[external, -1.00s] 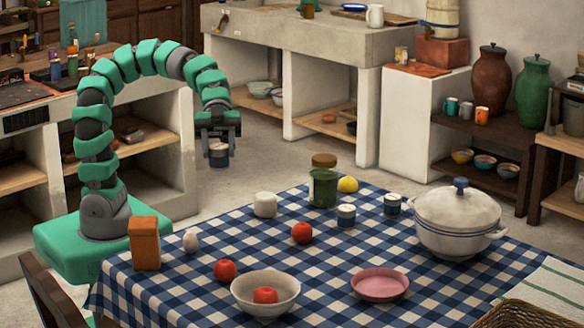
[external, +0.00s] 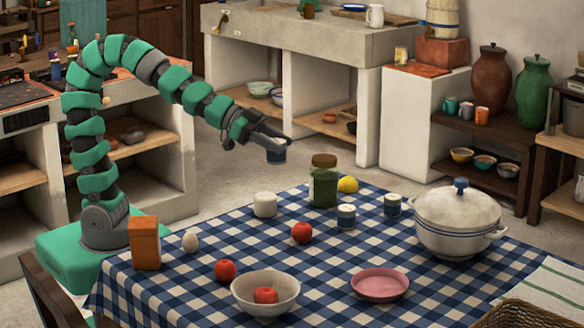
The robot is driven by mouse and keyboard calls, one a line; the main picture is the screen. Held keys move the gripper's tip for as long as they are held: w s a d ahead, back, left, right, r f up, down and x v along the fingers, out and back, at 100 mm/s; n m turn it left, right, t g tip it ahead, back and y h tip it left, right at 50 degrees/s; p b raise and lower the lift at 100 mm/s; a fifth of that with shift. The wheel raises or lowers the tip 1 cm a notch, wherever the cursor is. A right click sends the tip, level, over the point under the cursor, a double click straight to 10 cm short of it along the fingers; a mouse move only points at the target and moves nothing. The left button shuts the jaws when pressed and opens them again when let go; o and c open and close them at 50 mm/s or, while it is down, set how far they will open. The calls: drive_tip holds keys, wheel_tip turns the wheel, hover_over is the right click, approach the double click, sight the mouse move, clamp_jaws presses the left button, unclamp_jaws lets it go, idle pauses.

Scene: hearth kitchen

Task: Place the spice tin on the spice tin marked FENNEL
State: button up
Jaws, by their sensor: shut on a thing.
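My gripper (external: 277,143) is shut on a dark blue spice tin (external: 276,156) with a pale top. One tin (external: 346,217) is just right of the green jar, and the other tin (external: 392,205) is farther right, near the white pot. Their lettering is too small to read, so I cannot tell which is marked FENNEL.
The green jar (external: 323,186) and a lemon (external: 348,184) stand close to the nearer tin. Checked cloth (external: 340,255) is clear in front of the nearer tin.

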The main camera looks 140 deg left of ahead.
drive_tip(key=s+a+r+n+g+y, duration=0.1)
drive_tip(key=a+n+y, duration=0.1)
drive_tip(key=a, duration=0.1)
drive_tip(key=n+g+y+p, duration=0.1)
drive_tip(key=n+y+p, duration=0.1)
drive_tip(key=p, duration=0.3)
hover_over(347, 208)
wheel_tip(347, 208, down, 11)
drive_tip(key=shift+f, duration=0.15)
drive_tip(key=shift+f+g+h+b, duration=0.3)
drive_tip(key=shift+f+b, duration=0.8)
drive_tip(key=shift+f, duration=0.7)
idle(0.3)
